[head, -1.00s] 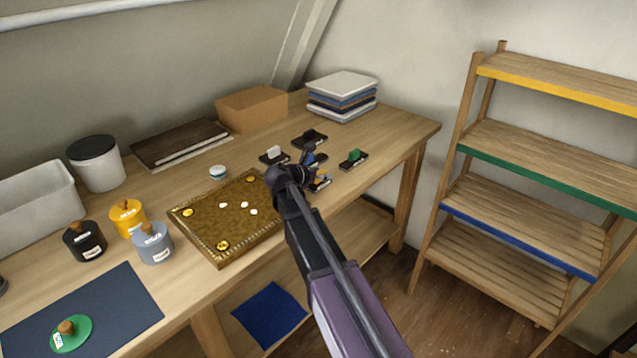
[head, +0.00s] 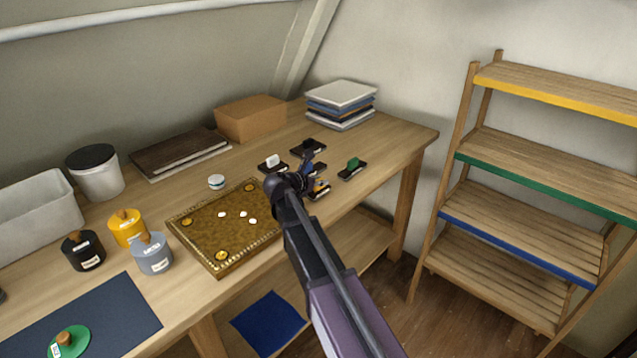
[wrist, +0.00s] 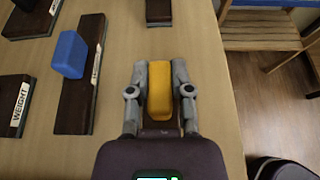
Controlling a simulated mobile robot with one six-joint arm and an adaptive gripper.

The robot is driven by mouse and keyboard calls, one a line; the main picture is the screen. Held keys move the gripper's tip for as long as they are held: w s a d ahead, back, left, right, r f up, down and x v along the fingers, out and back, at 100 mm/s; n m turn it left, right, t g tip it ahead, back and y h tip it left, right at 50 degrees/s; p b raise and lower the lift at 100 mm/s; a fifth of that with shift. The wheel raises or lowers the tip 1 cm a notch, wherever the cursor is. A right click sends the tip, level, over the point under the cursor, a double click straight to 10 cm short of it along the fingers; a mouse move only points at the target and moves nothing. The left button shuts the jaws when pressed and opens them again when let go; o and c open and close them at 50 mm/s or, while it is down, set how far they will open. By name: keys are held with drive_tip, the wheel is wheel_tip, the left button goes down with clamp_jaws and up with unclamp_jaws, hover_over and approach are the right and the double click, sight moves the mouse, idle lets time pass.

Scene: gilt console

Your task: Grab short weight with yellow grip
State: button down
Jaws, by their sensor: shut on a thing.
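The short weight with the yellow grip (wrist: 159,88) is between the two fingers of my gripper (wrist: 160,95) in the wrist view. The fingers are shut on the yellow grip from both sides. The weight's dark base is mostly hidden under the grip and gripper. In the head view my gripper (head: 308,180) is low over the table's right part, and the yellow grip (head: 319,186) shows only as a small patch beside it. I cannot tell whether the weight is touching the table.
A long weight with a blue grip (wrist: 71,55) lies left of my gripper. Weights with white (head: 272,161) and green (head: 352,164) grips lie close by. A gilt tray (head: 200,215) is to the left, and a shelf rack (head: 520,155) stands right, beyond the table edge.

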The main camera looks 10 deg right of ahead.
drive_tip(key=shift+r+p, duration=1.7)
drive_tip(key=shift+r, duration=0.15)
drive_tip(key=s+a, duration=0.2)
drive_tip(key=s, duration=0.2)
drive_tip(key=s+a, duration=0.3)
drive_tip(key=s, duration=0.2)
drive_tip(key=s+a, duration=0.3)
drive_tip(key=s, duration=0.1)
drive_tip(key=shift+s+a+r+p, duration=0.1)
drive_tip(key=shift+s+r+p, duration=0.25)
drive_tip(key=shift+s+r, duration=0.05)
drive_tip(key=shift+r, duration=0.1)
